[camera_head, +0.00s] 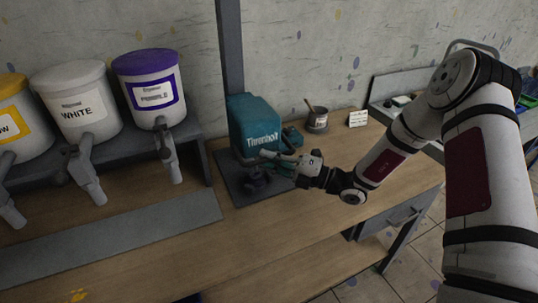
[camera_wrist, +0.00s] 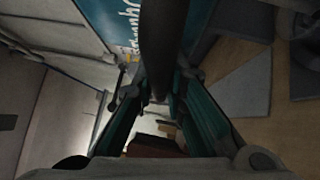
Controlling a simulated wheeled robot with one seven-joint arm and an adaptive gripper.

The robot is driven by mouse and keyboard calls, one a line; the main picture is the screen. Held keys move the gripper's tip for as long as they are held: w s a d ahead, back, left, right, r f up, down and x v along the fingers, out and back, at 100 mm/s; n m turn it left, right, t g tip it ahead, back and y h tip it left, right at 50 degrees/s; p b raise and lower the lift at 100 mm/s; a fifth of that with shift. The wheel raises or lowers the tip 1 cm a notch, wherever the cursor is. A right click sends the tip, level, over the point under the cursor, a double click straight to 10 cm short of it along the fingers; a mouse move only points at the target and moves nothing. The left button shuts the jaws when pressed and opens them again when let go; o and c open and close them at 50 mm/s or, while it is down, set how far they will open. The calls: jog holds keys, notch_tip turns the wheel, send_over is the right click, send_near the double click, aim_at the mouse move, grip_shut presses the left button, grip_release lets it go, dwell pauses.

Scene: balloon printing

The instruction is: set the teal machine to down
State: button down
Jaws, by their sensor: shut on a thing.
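The teal machine (camera_head: 254,124) with white lettering stands on a dark base plate (camera_head: 232,187) on the wooden bench in the head view. Its teal side with lettering (camera_wrist: 111,20) fills the top of the wrist view. My gripper (camera_head: 275,161) is in front of the machine, at the lettered face. In the wrist view, a dark bar (camera_wrist: 160,45), seemingly the machine's lever, runs down between the fingers of my gripper (camera_wrist: 158,88), which are shut on it. The exact contact and the lever's angle are partly hidden by my fingers.
Lidded buckets, yellow (camera_head: 12,118), white (camera_head: 77,102) and purple (camera_head: 150,88), stand on a rack at left with spouts hanging down. A grey cup (camera_head: 317,122) and a small white card (camera_head: 358,118) are behind my arm. The bench front (camera_head: 190,250) is clear.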

jog(key=c, duration=1.6)
grip_release()
jog(key=shift+f, duration=0.4)
jog(key=shift+r, duration=0.1)
jog(key=shift+d, duration=0.15)
jog(key=v, duration=1.2)
